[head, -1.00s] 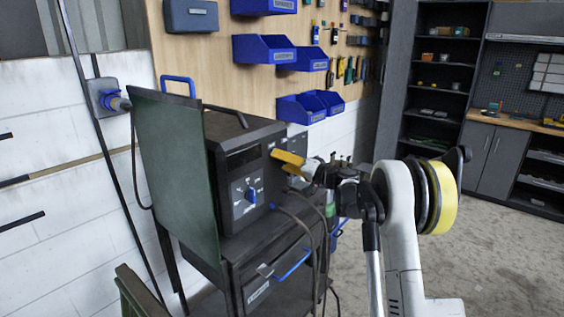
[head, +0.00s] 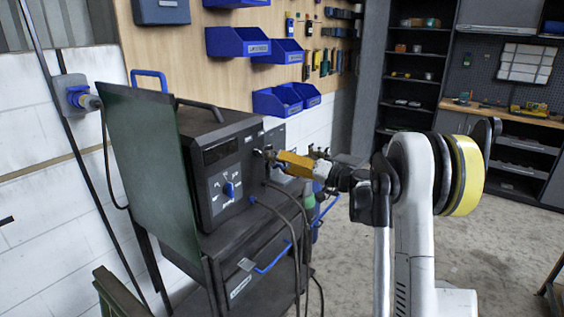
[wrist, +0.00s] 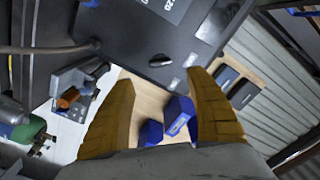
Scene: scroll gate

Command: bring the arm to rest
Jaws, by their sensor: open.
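My gripper (head: 268,154) has yellow fingers and points left, beside the right edge of the dark machine (head: 222,160) with a blue knob. Whether its fingertips touch the machine or stand just clear, I cannot tell. In the wrist view my gripper (wrist: 159,77) has its two fingers well apart, with nothing between them. The machine's dark casing (wrist: 125,35) lies beyond the fingertips there. My white arm, with a yellow ring at a joint, is raised and bent on the right of the head view.
The machine stands on a dark cart (head: 215,270) with hanging cables (head: 298,240). A green panel (head: 150,165) stands at its left. Blue bins (head: 285,99) hang on the wooden wall behind. The floor (head: 500,230) to the right is mostly open, before dark shelves (head: 405,75).

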